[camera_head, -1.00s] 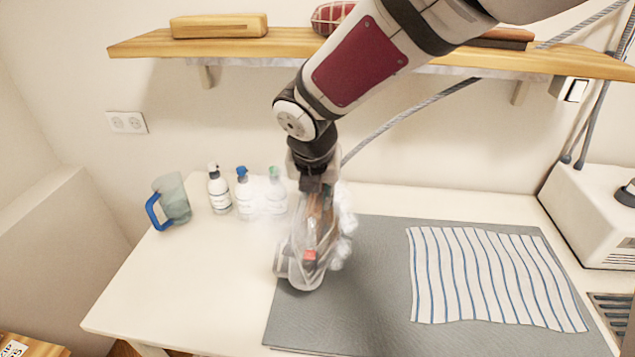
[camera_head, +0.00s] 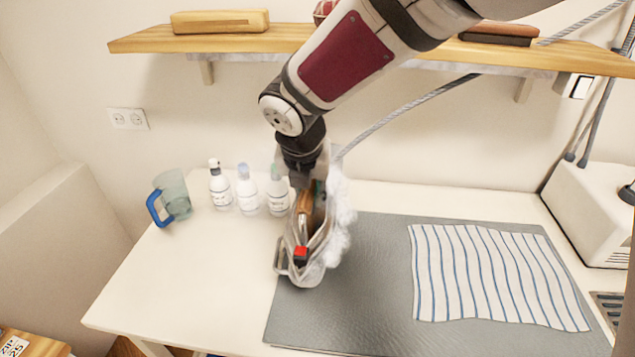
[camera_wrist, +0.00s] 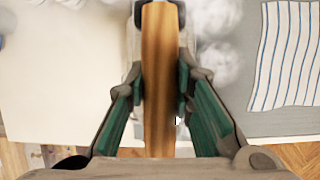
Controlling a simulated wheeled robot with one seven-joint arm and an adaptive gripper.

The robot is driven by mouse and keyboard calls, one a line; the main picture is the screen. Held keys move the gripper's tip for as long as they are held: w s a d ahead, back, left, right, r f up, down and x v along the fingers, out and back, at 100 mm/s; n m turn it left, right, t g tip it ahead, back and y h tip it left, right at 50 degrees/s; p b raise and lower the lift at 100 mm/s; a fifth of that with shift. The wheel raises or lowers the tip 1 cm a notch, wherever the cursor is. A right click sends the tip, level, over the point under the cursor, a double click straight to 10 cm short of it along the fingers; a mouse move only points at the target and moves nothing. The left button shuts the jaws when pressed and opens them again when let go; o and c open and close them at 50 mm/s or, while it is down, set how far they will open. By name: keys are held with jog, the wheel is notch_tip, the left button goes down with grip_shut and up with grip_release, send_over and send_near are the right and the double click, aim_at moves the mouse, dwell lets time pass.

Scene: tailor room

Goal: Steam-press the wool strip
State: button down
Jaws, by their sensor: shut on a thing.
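My gripper (camera_head: 305,188) is shut on the wooden handle (camera_wrist: 159,80) of a steam iron (camera_head: 300,266). In the head view the iron is over the left edge of the grey pressing mat (camera_head: 370,300). I cannot tell whether its sole touches the mat. White steam (camera_head: 340,220) billows at its right side and also shows in the wrist view (camera_wrist: 215,65). A white cloth with blue stripes (camera_head: 490,275) lies flat on the right part of the mat, apart from the iron. I cannot make out a separate wool strip.
A jug with a blue handle (camera_head: 172,196) and three white bottles (camera_head: 246,193) stand at the back left of the table. A white steam unit (camera_head: 590,215) is at the right. A wooden shelf (camera_head: 220,43) and a grey hose (camera_head: 400,113) are above. The table's front left is clear.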

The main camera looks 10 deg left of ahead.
jog(key=shift+a+r, duration=0.1)
jog(key=shift+a, duration=0.55)
jog(key=shift+w+a+b, duration=0.1)
jog(key=shift+w+b, duration=0.7)
jog(key=shift+w, duration=2.15)
jog(key=shift+w, duration=0.1)
jog(key=shift+w+a+r+b, duration=0.1)
jog(key=shift+w+b, duration=0.45)
jog(key=shift+w, duration=0.95)
jog(key=shift+w+a+b, duration=0.1)
jog(key=shift+w+b, duration=0.45)
jog(key=shift+w, duration=0.9)
jog(key=shift+d, duration=0.1)
jog(key=shift+d+p, duration=0.45)
jog(key=shift+d, duration=1)
